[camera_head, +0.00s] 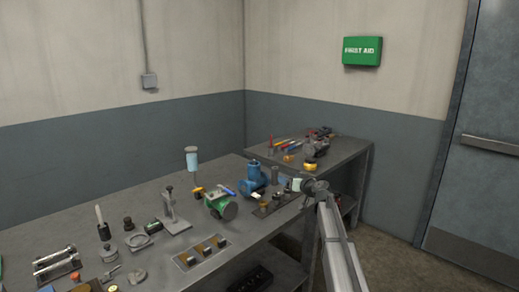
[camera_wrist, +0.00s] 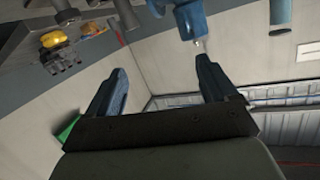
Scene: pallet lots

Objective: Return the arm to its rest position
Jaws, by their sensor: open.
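My gripper (camera_wrist: 161,64) is open in the wrist view, its two dark blue fingers spread with nothing between them. In the head view my arm (camera_head: 337,245) reaches up from the lower right, and its end is over the right end of the long workbench (camera_head: 150,205). The fingers are hard to make out there. A blue machine (camera_head: 251,180) stands just left of the arm's end. In the wrist view a blue tool-like body (camera_wrist: 190,18) with a pale tip is beyond the fingers, apart from them.
Many parts crowd the long bench, including a green machine (camera_head: 220,206), a grey stand (camera_head: 173,212) and a light blue cylinder (camera_head: 192,161). A second bench (camera_head: 345,152) with tools stands behind. A green first aid box (camera_head: 362,51) hangs on the wall. Floor shows at right.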

